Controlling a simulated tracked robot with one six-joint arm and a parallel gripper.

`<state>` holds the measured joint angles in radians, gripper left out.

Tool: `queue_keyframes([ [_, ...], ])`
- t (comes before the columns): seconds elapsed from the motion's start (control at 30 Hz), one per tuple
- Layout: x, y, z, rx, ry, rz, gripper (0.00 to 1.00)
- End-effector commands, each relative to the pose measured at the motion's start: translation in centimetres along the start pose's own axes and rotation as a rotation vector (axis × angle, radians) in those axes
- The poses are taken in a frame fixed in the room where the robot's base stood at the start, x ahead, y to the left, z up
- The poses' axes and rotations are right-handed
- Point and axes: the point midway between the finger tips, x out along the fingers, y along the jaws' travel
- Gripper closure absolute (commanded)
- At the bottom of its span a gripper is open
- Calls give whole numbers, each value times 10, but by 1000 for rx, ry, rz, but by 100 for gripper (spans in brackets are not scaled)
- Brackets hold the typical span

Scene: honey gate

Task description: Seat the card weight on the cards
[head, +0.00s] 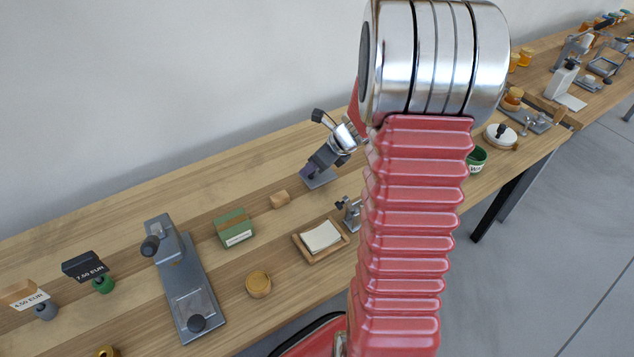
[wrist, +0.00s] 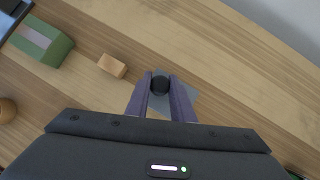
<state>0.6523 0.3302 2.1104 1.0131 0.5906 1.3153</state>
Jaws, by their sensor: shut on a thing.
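The card weight is a grey plate (head: 322,181) with a dark round knob (wrist: 160,85). The plate also shows under my fingers in the wrist view (wrist: 186,101). My gripper (head: 309,173) has its two purple fingers shut on the knob, one on each side, as the wrist view shows (wrist: 160,90). The plate is at or just above the table; I cannot tell whether it touches. The cards (head: 321,237) are a white stack in a shallow wooden tray (head: 304,253), nearer the front edge in the head view. My arm hides part of the table right of the tray.
A small wooden block (head: 280,200) and a green box (head: 234,228) stand left of the weight. A grey metal stand (head: 350,214) is close beside the tray. A round wooden piece (head: 258,284) and a grey press (head: 186,275) are further left. The wall runs behind the table.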

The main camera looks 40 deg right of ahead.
Motion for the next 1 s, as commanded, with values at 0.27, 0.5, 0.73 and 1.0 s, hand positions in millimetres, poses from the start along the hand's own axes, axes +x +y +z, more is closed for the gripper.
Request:
queue_keyframes([
  [0.27, -8, 0, 6, 0, -1, 0, 100],
  [0.5, -15, 0, 11, -1, -1, 0, 100],
  [0.73, -22, 0, 15, -1, 0, 0, 100],
  [1.0, -30, 0, 21, -2, 0, 0, 100],
])
